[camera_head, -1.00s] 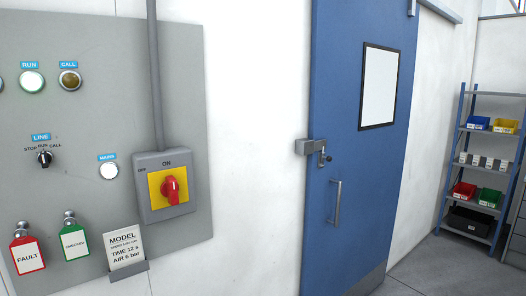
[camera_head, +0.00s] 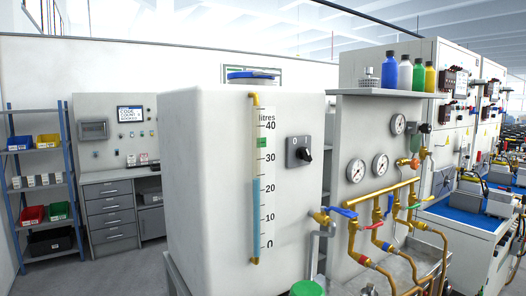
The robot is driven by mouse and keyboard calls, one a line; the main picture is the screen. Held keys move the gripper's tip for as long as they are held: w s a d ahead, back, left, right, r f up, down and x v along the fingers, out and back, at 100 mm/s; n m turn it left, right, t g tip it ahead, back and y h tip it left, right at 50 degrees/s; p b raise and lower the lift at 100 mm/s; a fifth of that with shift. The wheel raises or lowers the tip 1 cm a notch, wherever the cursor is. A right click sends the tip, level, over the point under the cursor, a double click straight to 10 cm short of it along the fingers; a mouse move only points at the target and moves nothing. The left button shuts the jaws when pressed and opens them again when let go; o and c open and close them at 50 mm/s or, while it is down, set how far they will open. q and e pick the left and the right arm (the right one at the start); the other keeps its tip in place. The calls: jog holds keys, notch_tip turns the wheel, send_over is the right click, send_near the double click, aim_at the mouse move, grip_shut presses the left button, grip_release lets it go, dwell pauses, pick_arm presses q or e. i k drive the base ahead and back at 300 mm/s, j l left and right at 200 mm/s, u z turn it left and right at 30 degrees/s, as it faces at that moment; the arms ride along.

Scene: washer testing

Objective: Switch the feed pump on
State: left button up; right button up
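A grey rotary switch with a black knob (camera_head: 303,154) is on the front of a large white tank (camera_head: 205,180). I see no readable feed pump label, so I cannot tell if this is its switch. The mark above the knob is small, and I cannot tell the knob's setting for sure. The tank's litre gauge (camera_head: 259,215) shows blue liquid to a little above 20. Neither of my grippers is in view.
Brass pipes (camera_head: 378,200) with red and blue valve handles and round gauges (camera_head: 356,170) stand right of the tank. Bottles (camera_head: 404,74) stand on a shelf above. A blue shelf rack (camera_head: 72,165) and grey drawers (camera_head: 110,205) are at left, with open floor before them.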

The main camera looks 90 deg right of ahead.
aim_at(301, 153)
jog(key=z, duration=3)
